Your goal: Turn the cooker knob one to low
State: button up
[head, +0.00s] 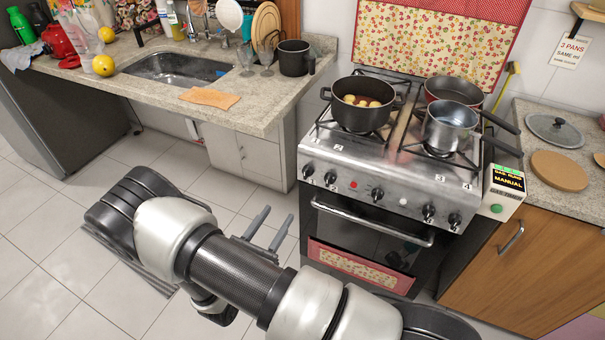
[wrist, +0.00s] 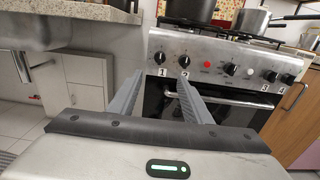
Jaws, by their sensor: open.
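Knob one (head: 307,170) is the leftmost black knob on the steel front panel of the cooker (head: 390,178). In the wrist view, knob one (wrist: 160,57) sits just above its label "1", beyond and a little above the gap between my fingertips. My gripper (head: 276,216) is open and empty in front of the cooker's left side, apart from the knob. In the wrist view, my gripper's fingers (wrist: 161,78) point toward the panel. The knob's exact setting is too small to tell.
Knob two (head: 330,178) is close to the right of knob one. An oven handle (head: 370,222) runs below the panel. A pot with food (head: 362,104) and two other pans stand on the cooker. The counter with the sink (head: 175,68) is at the left. Open floor lies before it.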

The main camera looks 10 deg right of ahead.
aim_at(304, 175)
jog(key=x, duration=1.7)
jog(key=shift+d, duration=0.1)
jog(key=c, duration=1)
jog(key=shift+c, duration=0.2)
